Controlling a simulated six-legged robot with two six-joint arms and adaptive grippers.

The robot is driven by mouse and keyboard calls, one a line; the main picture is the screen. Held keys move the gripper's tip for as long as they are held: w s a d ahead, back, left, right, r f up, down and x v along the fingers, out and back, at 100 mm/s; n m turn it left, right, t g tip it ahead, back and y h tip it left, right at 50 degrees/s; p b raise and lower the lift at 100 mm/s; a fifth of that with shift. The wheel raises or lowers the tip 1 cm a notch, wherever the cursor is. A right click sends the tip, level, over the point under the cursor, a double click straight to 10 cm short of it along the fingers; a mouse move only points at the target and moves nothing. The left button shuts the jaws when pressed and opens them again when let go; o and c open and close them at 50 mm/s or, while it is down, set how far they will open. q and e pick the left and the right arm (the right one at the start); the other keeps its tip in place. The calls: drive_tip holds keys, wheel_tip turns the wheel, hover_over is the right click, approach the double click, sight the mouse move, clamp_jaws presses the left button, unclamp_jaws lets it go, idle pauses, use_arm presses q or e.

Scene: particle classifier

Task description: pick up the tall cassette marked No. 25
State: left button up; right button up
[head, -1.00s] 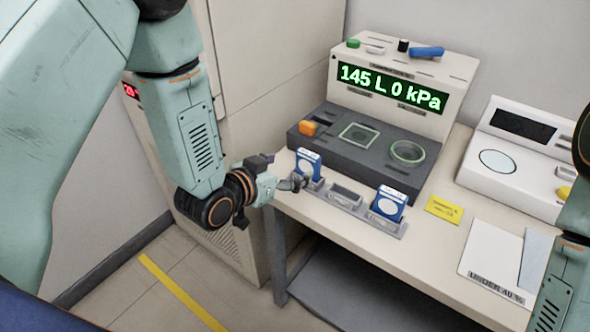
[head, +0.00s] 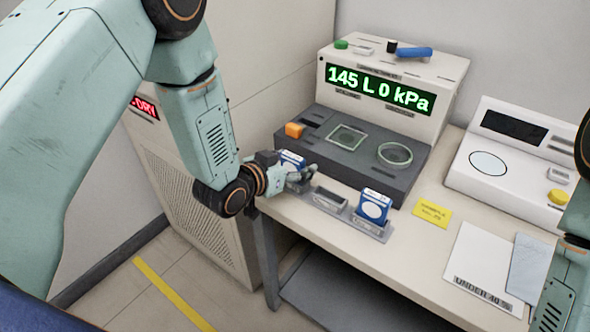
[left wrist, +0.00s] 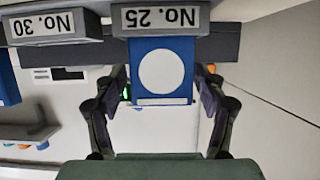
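The tall blue cassette with a white disc (head: 291,158) stands upright in the left slot of the grey rack (head: 352,224), partly hidden by my left gripper. In the left wrist view, which is upside down, the cassette (left wrist: 160,70) stands behind a "No. 25" plate (left wrist: 160,17). My left gripper (head: 308,177) is at the cassette. Its fingers (left wrist: 162,95) are open, one on each side, with a narrow gap visible on both sides. My right gripper is out of view; only part of my right arm shows at the right edge.
A second blue cassette (head: 374,204) stands in the rack's right slot. The middle slot, with a "No. 30" plate (left wrist: 50,26), looks empty. A dark instrument base (head: 365,172) stands close behind the rack. A yellow note (head: 432,212) lies to the right.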

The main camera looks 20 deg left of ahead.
use_arm(q)
drive_tip(key=shift+a, duration=0.25)
drive_tip(key=c, duration=0.3)
drive_tip(key=shift+d, duration=0.3)
drive_tip(key=c, duration=0.6)
drive_tip(key=shift+a, duration=0.2)
drive_tip(key=shift+c, duration=0.2)
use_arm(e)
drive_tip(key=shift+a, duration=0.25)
